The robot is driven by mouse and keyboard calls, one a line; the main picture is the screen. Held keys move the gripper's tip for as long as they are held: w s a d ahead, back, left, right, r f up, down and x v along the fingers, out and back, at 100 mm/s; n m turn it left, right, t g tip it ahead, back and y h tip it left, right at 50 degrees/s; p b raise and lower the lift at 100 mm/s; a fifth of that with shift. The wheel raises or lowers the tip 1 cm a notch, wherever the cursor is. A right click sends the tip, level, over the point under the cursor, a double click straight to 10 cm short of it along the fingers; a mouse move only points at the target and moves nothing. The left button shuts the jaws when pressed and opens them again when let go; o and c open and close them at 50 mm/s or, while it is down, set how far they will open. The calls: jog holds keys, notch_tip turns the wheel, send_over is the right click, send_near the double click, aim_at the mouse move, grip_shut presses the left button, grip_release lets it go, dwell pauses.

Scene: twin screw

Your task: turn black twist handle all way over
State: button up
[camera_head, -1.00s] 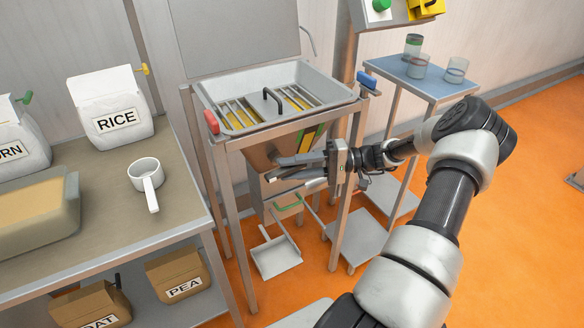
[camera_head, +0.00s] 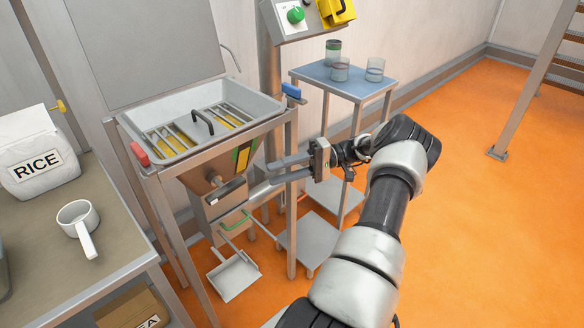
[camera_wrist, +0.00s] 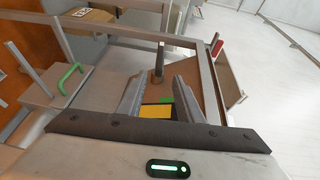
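A black handle (camera_head: 341,7) sits on a yellow plate on the control panel at the top edge of the head view, partly cut off. My gripper (camera_head: 271,174) is lower down, beside the hopper frame's right side, well below the panel. Its two fingers point left toward the hopper chute and are spread apart with nothing visible between them. In the wrist view, my gripper (camera_wrist: 159,82) is also open. A dark upright bar (camera_wrist: 159,62) stands beyond the fingertips there; I cannot tell whether it is a handle.
The hopper (camera_head: 262,108) has a grate with a black pull handle (camera_head: 203,122). The panel also has a green knob (camera_head: 295,15). A blue side table (camera_head: 345,88) holds jars.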

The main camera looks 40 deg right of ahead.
jog(key=v, duration=0.4)
jog(key=shift+a, duration=0.1)
dwell(0.4)
